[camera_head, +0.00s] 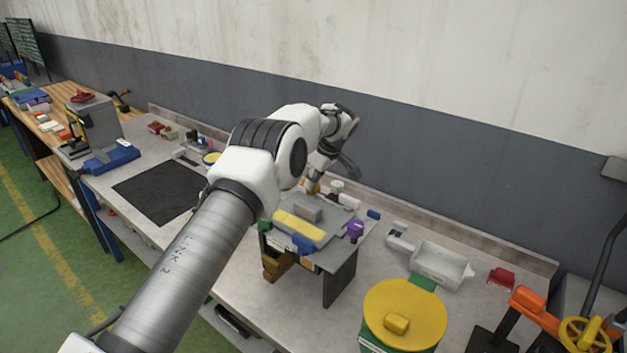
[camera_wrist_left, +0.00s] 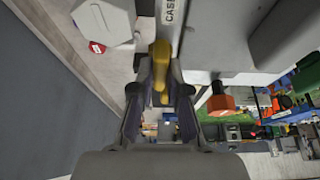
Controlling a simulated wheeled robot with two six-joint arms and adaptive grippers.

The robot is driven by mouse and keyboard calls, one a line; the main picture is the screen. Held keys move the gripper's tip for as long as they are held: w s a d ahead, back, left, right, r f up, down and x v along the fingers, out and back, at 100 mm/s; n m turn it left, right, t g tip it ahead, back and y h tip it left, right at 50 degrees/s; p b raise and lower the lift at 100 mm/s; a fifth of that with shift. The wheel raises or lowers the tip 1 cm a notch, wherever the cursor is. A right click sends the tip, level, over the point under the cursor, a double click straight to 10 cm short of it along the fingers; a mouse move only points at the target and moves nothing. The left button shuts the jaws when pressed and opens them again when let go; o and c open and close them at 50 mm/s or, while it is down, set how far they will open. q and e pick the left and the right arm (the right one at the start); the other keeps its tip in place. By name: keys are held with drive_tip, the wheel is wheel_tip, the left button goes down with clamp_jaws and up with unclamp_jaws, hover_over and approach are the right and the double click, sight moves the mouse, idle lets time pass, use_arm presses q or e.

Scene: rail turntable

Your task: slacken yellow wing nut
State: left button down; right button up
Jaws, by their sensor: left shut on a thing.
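The yellow wing nut (camera_wrist_left: 161,62) shows between the fingers in the left wrist view, at the edge of a grey fixture. In the head view a bit of yellow (camera_head: 310,187) shows under my fingers, at the back edge of the grey raised fixture (camera_head: 345,262). My left gripper (camera_head: 316,183) reaches down there from above; in the left wrist view its fingers (camera_wrist_left: 160,92) are closed on the yellow wing nut from both sides. The fingers hide part of the nut. My right gripper is in neither view.
The fixture carries a yellow bar (camera_head: 299,225), a blue part (camera_head: 304,243) and a purple knob (camera_head: 355,229). A yellow round turntable (camera_head: 405,306) and a grey-white tray (camera_head: 441,265) stand to its right. A black mat (camera_head: 160,193) lies left. The wall is close behind.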

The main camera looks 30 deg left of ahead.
use_arm(q)
drive_tip(key=c, duration=1.4)
unclamp_jaws()
drive_tip(key=shift+s+f, duration=0.1)
drive_tip(key=shift+f, duration=0.1)
drive_tip(key=shift+o, duration=1.2)
drive_tip(key=shift+a, duration=0.25)
drive_tip(key=v, duration=1.1)
drive_tip(key=shift+r, duration=0.4)
